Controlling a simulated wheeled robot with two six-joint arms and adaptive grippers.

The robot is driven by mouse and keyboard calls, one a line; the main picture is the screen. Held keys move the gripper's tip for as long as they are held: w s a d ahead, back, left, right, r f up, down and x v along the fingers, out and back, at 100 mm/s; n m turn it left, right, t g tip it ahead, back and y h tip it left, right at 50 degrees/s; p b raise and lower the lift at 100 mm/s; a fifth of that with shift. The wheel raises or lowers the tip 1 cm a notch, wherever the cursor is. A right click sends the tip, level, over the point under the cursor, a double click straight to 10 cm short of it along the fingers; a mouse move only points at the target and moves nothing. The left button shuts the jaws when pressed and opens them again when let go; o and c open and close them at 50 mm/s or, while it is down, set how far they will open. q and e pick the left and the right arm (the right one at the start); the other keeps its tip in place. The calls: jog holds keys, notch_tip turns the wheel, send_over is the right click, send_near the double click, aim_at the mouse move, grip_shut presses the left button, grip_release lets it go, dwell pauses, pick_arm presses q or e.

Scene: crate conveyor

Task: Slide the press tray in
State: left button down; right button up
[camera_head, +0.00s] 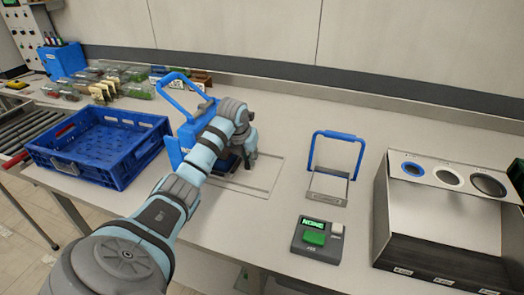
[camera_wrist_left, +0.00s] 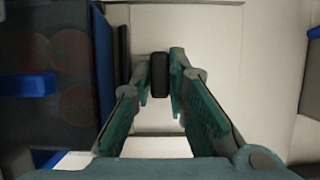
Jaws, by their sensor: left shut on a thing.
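The blue press (camera_head: 181,142) with its raised blue lever loop (camera_head: 172,90) stands behind my left forearm, which hides much of it. My left gripper (camera_head: 247,155) is low at the press's right side. In the left wrist view the gripper (camera_wrist_left: 160,85) is shut on a small dark upright grip (camera_wrist_left: 160,72), which seems to be the press tray's handle. The tray itself is mostly hidden by my arm and the press; I cannot tell how far out it is. A thin metal outline (camera_head: 268,187) lies on the bench around this spot. My right gripper is not in view.
An empty blue crate (camera_head: 92,172) stands left of the press. Several bagged items (camera_head: 105,78) lie behind. To the right are a blue-handled metal stand (camera_head: 328,190), a green-lit button box (camera_head: 316,240) and a bin unit with round holes (camera_head: 440,205). Bench between is clear.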

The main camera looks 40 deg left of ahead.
pick_arm(q)
jog(key=c, duration=1.6)
grip_release()
jog(key=shift+d, duration=0.1)
jog(key=shift+o, duration=0.2)
jog(key=v, duration=1.2)
jog(key=shift+s, duration=0.1)
